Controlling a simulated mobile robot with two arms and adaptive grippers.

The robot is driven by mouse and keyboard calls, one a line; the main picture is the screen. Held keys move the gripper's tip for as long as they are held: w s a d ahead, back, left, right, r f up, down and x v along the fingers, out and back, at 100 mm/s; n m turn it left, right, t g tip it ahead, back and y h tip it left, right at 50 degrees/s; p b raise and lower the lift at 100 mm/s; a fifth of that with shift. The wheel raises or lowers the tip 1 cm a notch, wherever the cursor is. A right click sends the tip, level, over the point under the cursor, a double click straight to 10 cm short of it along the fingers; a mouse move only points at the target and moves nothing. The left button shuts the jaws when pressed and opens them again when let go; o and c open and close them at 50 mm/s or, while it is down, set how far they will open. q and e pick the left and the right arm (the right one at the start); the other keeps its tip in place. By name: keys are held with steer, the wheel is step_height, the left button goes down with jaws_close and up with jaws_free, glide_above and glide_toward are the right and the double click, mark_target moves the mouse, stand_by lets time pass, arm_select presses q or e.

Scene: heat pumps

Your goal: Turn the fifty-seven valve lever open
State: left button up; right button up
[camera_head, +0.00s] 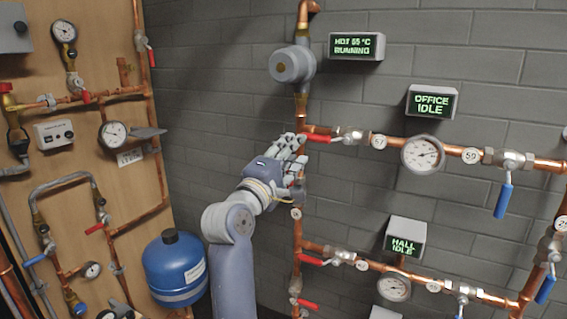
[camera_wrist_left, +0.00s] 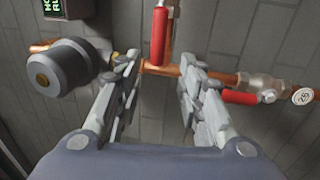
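The valve lever by the tag 57 (camera_head: 378,141) is red (camera_head: 318,138). It lies along the upper copper pipe, pointing left from its valve body (camera_head: 352,137). In the left wrist view the red lever (camera_wrist_left: 158,36) stands at top centre, its free end ahead of the gap between my fingers. My left gripper (camera_head: 300,149) is close to that free end, and its fingers partly cover the vertical pipe. In the left wrist view the gripper (camera_wrist_left: 160,76) is open, with nothing between its fingers; contact with the lever cannot be told. My right gripper is not in view.
A second red lever (camera_wrist_left: 240,97) lies just right of the fingers in the wrist view. A grey pump (camera_head: 292,65) sits above the gripper. A gauge (camera_head: 423,155) and a blue lever (camera_head: 503,200) are to the right. A blue tank (camera_head: 175,270) stands lower left.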

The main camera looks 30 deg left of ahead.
arm_select(q)
steer(key=s, duration=0.2)
steer(key=s+f, duration=0.1)
steer(key=s, duration=0.1)
steer(key=shift+s, duration=0.35)
